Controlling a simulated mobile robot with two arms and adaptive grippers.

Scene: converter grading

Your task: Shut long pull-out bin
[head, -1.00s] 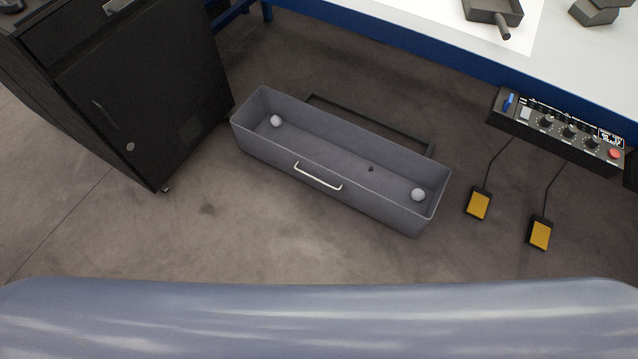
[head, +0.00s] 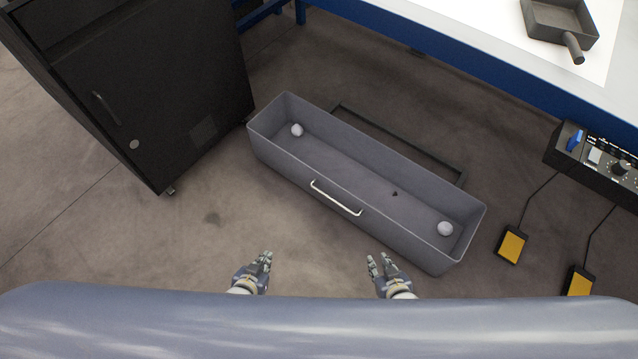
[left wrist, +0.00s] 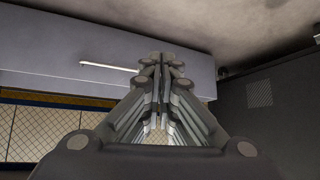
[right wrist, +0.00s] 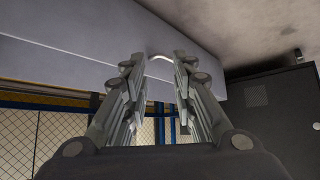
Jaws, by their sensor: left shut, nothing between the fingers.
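The long grey pull-out bin (head: 290,178) stands out from under the table, with a pale bar handle (head: 336,198) on its front wall. Two light balls (head: 297,130) and (head: 445,228) and a small dark thing (head: 394,193) lie inside it. My left gripper (head: 266,257) is shut and empty, in front of the bin and apart from it. My right gripper (head: 377,261) is open and empty, in front of the bin's right half. The handle also shows in the left wrist view (left wrist: 108,66) and, partly hidden by my fingers, in the right wrist view (right wrist: 160,57).
A black cabinet (head: 150,100) stands left of the bin. A dark floor frame (head: 400,142) lies behind the bin, towards the blue-edged table (head: 440,50). Two yellow pedals (head: 511,245) with cables are on the floor at right. Floor in front is clear.

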